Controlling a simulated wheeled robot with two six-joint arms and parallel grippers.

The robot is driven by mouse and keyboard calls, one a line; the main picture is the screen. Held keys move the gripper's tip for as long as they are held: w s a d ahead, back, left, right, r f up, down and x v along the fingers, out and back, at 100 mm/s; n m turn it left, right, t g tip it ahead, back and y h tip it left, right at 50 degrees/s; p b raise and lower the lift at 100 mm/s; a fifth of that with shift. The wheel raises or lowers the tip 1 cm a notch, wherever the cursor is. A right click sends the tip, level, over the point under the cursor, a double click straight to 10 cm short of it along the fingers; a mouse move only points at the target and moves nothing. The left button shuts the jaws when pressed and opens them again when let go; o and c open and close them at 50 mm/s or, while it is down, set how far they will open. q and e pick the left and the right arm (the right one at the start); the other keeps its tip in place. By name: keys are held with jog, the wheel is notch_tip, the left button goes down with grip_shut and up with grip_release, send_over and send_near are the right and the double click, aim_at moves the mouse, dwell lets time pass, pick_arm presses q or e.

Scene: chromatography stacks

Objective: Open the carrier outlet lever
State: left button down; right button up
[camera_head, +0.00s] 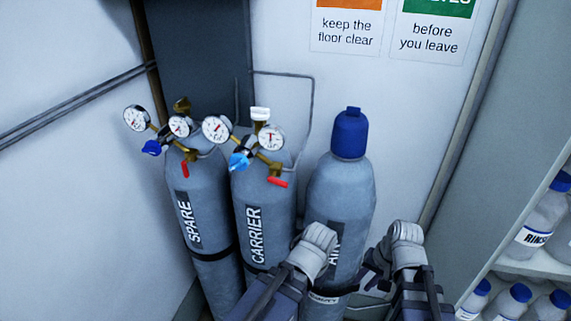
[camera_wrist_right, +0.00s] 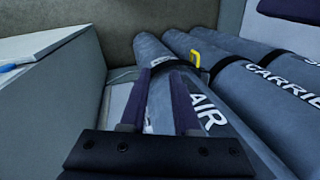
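The carrier cylinder (camera_head: 262,222) stands between the spare and air cylinders. Its regulator has two round gauges, a light blue knob (camera_head: 239,161) and a white top valve (camera_head: 260,114). The red carrier outlet lever (camera_head: 278,182) sticks out below the right gauge and lies slightly slanted, apart from my arms. My right gripper (camera_head: 362,284) is low by the air cylinder, partly hidden in the head view. In the right wrist view, its two dark fingers (camera_wrist_right: 163,78) are apart with nothing held, in front of the air cylinder (camera_wrist_right: 160,105). My left gripper cannot be made out.
The spare cylinder (camera_head: 206,240) at left has its own red lever (camera_head: 185,170) and blue knob (camera_head: 151,147). The blue-capped air cylinder (camera_head: 341,195) stands at right. A shelf (camera_head: 540,262) with several bottles is at far right. A wall stands close behind the cylinders.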

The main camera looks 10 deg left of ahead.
jog(key=w+a+r+m+y, duration=0.5)
jog(key=a+r+m+y, duration=0.25)
jog(key=a+r, duration=0.3)
jog(key=m+y, duration=0.8)
jog(key=m, duration=0.1)
send_near(282, 182)
jog(key=a, duration=0.2)
jog(key=shift+w+a+f+p, duration=0.1)
jog(key=shift+a+p, duration=0.25)
jog(key=shift+a, duration=3.75)
jog(key=shift+c, duration=0.2)
grip_shut()
